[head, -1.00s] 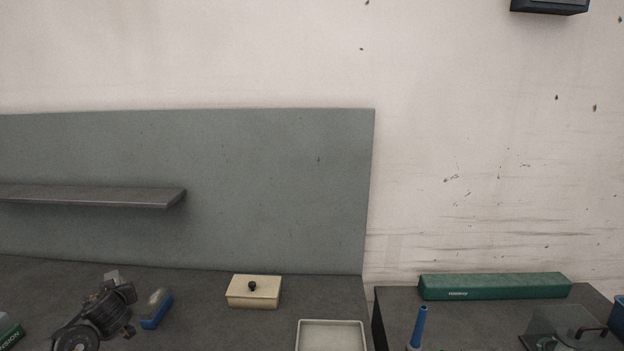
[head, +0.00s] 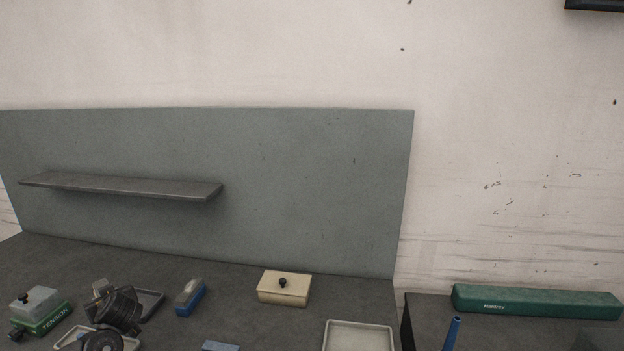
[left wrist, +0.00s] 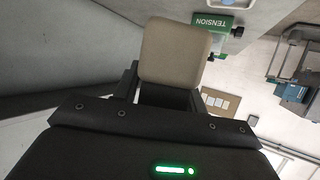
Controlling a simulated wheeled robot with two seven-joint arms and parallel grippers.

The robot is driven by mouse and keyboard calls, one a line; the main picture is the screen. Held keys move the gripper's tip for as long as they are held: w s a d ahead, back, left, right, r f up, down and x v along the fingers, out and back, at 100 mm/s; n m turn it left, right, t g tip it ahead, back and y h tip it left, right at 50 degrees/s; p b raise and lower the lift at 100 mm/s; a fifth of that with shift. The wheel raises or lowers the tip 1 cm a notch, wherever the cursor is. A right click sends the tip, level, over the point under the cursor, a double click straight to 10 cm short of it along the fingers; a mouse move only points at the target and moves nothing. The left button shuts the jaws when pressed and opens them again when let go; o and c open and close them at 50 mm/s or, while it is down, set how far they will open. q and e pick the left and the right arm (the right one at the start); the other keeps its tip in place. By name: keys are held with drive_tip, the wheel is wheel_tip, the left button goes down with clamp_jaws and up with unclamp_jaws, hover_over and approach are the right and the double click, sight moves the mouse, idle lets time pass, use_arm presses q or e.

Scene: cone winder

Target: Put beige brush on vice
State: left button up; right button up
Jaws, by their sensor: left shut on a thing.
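A beige block-shaped thing, which I take as the beige brush (left wrist: 175,50), sits between the fingers of my left gripper (left wrist: 163,88) in the left wrist view. The gripper is shut on it. In the head view my dark left gripper (head: 102,292) is at the lower left, over the bench, just right of the green TENSION box (head: 42,310). The brush is small and hard to make out there. I cannot pick out the vice in either view. My right gripper is not in view.
A blue brush-like block (head: 190,298) and a cream lidded box (head: 284,289) stand on the dark bench. A dark tray (head: 150,302) lies behind my gripper, and a pale tray (head: 358,324) at the front. A shelf (head: 120,187) juts from the grey panel.

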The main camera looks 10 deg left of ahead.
use_arm(q)
drive_tip(key=shift+s, duration=0.5)
drive_tip(key=shift+d+r, duration=0.1)
drive_tip(key=shift+d, duration=0.1)
drive_tip(key=w+d+r+m+t+h, duration=0.2)
drive_tip(key=d+r, duration=0.1)
drive_tip(key=d, duration=0.5)
drive_tip(key=w+d+r+m+t+h, duration=0.1)
drive_tip(key=w+d+r+m, duration=0.15)
drive_tip(key=d, duration=0.55)
drive_tip(key=w+d+r+m+t+h, duration=0.2)
drive_tip(key=d+r, duration=0.2)
drive_tip(key=d, duration=0.4)
drive_tip(key=s+d+r+m+t+h, duration=0.1)
drive_tip(key=s+d+r+m+h, duration=0.15)
drive_tip(key=d, duration=0.45)
drive_tip(key=s+d+r+m+h, duration=0.1)
drive_tip(key=s+d+r+h, duration=0.1)
drive_tip(key=d+r, duration=0.35)
drive_tip(key=s+d+r+m+t+h, duration=0.1)
drive_tip(key=s+d+r+m+h, duration=0.1)
drive_tip(key=d, duration=0.6)
wheel_tip(320, 180, down, 16)
drive_tip(key=s+b, duration=0.2)
drive_tip(key=b, duration=0.8)
drive_tip(key=shift+a, duration=0.25)
